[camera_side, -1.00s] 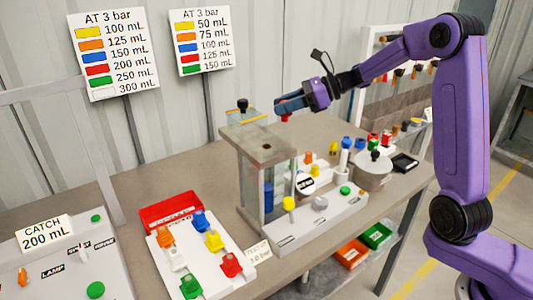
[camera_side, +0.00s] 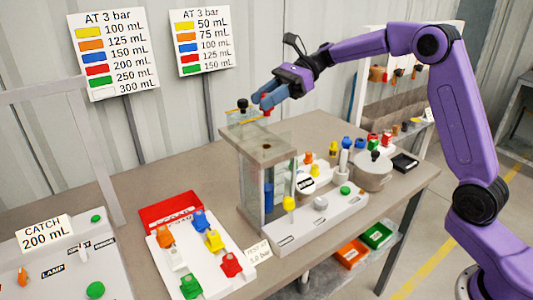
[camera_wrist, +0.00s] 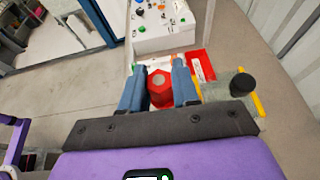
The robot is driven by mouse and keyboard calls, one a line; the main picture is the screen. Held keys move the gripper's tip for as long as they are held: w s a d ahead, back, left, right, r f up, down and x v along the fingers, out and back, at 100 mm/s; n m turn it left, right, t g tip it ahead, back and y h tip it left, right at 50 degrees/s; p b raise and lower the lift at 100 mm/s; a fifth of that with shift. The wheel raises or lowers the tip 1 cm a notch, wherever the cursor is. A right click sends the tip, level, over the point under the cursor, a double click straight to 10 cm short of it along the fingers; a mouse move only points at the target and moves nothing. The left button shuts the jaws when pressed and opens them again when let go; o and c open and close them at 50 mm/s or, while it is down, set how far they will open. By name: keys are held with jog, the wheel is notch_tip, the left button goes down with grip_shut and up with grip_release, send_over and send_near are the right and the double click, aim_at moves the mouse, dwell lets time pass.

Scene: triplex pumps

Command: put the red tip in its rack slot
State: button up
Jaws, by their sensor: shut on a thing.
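My gripper (camera_side: 262,100) is shut on a red tip (camera_wrist: 160,88), which sits between the blue fingers (camera_wrist: 158,82) in the wrist view. My gripper is well above and behind this rack.
The clear tank (camera_side: 267,150) with its black knob (camera_side: 242,103) and yellow bar stands between my gripper and the rack. A red tray (camera_side: 170,212) lies behind the rack. Small coloured pieces and a round pot (camera_side: 372,172) stand to the right.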

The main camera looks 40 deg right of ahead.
jog(key=shift+s+a+r, duration=0.15)
jog(key=shift+s+a, duration=0.1)
jog(key=shift+s, duration=0.05)
jog(key=shift+f, duration=4.85)
jog(key=shift+f, duration=0.25)
jog(key=o, duration=1)
jog(key=shift+o, duration=0.2)
